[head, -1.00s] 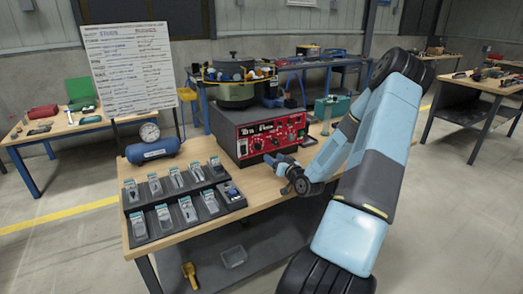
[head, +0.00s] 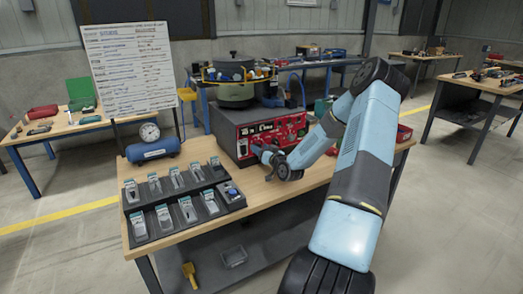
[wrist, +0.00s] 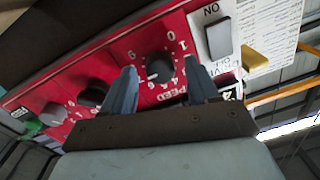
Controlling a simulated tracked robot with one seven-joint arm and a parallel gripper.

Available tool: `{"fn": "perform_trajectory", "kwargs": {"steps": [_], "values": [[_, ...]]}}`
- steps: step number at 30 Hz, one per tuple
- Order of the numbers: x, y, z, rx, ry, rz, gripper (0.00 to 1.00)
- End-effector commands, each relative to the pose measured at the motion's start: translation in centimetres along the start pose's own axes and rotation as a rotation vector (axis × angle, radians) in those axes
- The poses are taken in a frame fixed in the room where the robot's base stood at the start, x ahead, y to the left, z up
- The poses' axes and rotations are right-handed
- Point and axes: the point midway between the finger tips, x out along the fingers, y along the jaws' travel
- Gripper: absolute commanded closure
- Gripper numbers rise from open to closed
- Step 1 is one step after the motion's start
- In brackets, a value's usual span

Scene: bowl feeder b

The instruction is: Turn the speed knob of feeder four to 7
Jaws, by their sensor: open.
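The speed knob (wrist: 160,67) is black and round, with a dial of numbers and the word SPEED on a red panel (wrist: 120,70), seen upside down in the wrist view. A label with a 4 (wrist: 230,92) is beside it. My gripper (wrist: 163,72) is open, with one finger on each side of the knob. I cannot tell whether the fingers touch it. The knob's exact setting is too small to read surely. In the head view my gripper (head: 257,151) is at the lower part of the red feeder panel (head: 285,128), and hides that part.
A grey rocker switch (wrist: 219,38) marked ON is close to the right finger. Two more black knobs (wrist: 92,95) (wrist: 53,115) and a green button (wrist: 32,125) are to the left. A black tray (head: 160,229) of packets lies on the table left of my arm.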

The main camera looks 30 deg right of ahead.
Motion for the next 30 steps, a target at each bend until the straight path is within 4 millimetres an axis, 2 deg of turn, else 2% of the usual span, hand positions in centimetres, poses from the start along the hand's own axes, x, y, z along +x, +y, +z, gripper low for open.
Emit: {"fn": "perform_trajectory", "kwargs": {"steps": [2, 19, 23, 30], "values": [[-0.01, 0.00, 0.00, 0.000, 0.000, 0.000, 0.41], [-0.03, 0.03, -0.02, 0.000, 0.000, 0.000, 0.96], [-0.02, 0.00, 0.00, -0.017, -0.001, 0.000, 0.96], [0.02, -0.13, -0.03, -0.171, -0.009, 0.001, 0.96]]}}
